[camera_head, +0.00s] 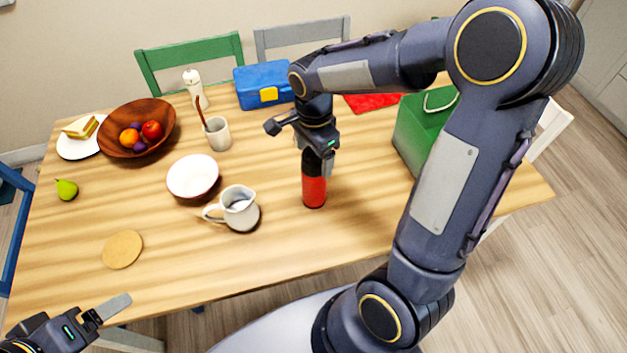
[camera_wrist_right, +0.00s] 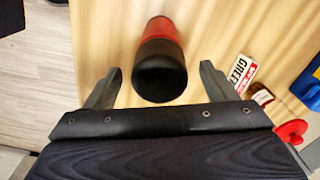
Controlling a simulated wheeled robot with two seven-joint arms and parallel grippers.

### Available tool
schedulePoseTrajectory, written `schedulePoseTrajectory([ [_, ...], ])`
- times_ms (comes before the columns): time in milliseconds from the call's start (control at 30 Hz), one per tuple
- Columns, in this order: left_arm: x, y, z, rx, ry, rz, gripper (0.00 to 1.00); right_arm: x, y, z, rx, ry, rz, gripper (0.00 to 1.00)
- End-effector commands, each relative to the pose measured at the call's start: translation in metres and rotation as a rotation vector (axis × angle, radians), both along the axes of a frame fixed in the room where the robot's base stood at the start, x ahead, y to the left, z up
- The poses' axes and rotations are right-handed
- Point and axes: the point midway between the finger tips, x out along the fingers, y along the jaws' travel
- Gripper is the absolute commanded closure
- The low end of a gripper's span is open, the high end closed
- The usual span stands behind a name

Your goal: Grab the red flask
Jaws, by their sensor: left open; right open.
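The red flask (camera_head: 314,190) stands upright on the wooden table, right of the white pitcher. It has a red body and a black top. In the right wrist view the flask (camera_wrist_right: 161,62) sits between the two open fingers, its black top toward the camera, with a gap on each side. My right gripper (camera_head: 318,150) is open right at the flask's top and hides part of it in the head view; its fingers also show in the right wrist view (camera_wrist_right: 158,88). My left gripper (camera_head: 108,312) is open and empty near the table's front left edge, partly out of view.
A white pitcher (camera_head: 238,208) and a bowl (camera_head: 193,176) stand left of the flask. A cup (camera_head: 217,134), a blue lunchbox (camera_head: 262,86) and a fruit bowl (camera_head: 118,118) are further back. A green bag (camera_head: 408,135) stands to the right. The table in front of the flask is clear.

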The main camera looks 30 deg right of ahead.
Motion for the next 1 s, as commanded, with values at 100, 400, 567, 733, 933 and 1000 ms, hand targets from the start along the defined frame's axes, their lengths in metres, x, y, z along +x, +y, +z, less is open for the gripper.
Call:
schedulePoseTrajectory([
  [100,0.0,0.0,0.0,0.0,0.0,0.0,0.2,-0.0001,0.0,-0.0035,0.0,0.0,0.0,0.22],
  [400,0.0,0.0,0.0,0.0,0.0,0.0,0.2,0.0,-0.0001,-0.0029,0.0,-0.001,0.0,0.41],
  [567,0.0001,0.0,0.0,0.0,0.0,0.0,0.2,0.0,0.0,-0.0028,0.0,-0.001,0.001,0.62],
  [733,0.0001,0.0,0.0,0.0,0.0,0.0,0.2,0.0,0.0,-0.0027,0.0,-0.001,0.001,0.85],
  [933,0.0,0.0,0.0002,0.0,0.0,0.0,0.2,0.0004,0.0,-0.002,0.0,-0.003,0.001,1.0],
  [1000,0.0,0.0,0.0002,0.0,0.0,0.0,0.2,0.0004,0.0,-0.002,0.0,-0.003,0.001,1.0],
])
